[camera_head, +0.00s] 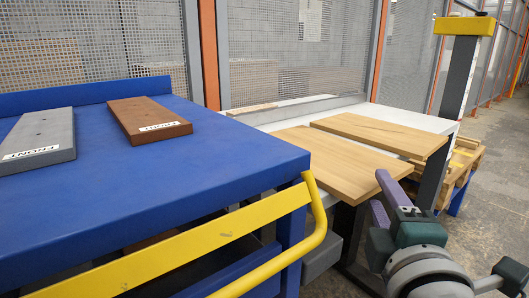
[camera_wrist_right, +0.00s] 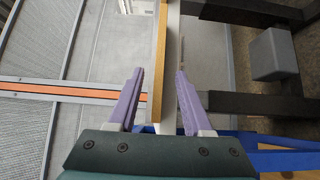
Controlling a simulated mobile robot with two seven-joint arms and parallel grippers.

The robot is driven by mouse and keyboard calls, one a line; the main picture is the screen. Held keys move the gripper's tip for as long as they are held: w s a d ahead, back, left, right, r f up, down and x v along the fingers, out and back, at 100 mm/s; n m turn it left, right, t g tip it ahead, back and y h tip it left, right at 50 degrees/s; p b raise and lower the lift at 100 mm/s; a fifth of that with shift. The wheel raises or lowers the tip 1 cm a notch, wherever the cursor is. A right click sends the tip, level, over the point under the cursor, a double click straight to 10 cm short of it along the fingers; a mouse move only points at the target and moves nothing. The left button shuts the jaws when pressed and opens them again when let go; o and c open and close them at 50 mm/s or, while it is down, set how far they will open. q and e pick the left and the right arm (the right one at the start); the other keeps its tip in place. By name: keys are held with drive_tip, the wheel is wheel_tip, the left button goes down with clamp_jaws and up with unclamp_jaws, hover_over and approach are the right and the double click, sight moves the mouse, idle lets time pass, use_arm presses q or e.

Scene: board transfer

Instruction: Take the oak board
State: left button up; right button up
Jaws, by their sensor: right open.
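Two light wood boards lie flat on a white table in the head view: a nearer board (camera_head: 335,160) and a farther board (camera_head: 385,133). Both look like oak; I cannot tell them apart by wood. My right gripper (camera_head: 382,190) is open at the right front corner of the nearer board. In the right wrist view, a thin wooden board edge (camera_wrist_right: 160,50) runs between the two spread purple fingers of my right gripper (camera_wrist_right: 159,73). The fingers appear apart from it. My left gripper is in neither view.
A blue table (camera_head: 190,190) on the left carries a grey board (camera_head: 38,138) and a brown board (camera_head: 148,118), both labelled "FRONT". A yellow rail (camera_head: 180,255) runs along its front. The white table (camera_head: 425,122) stands before a mesh fence (camera_head: 290,45). A pallet (camera_head: 460,165) is at right.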

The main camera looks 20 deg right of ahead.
sight(380, 189)
drive_tip(key=x, duration=0.4)
drive_tip(key=shift+w+d, duration=0.15)
drive_tip(key=shift+w, duration=0.1)
drive_tip(key=shift+c, duration=0.2)
clamp_jaws()
drive_tip(key=shift+r, duration=0.1)
idle(0.8)
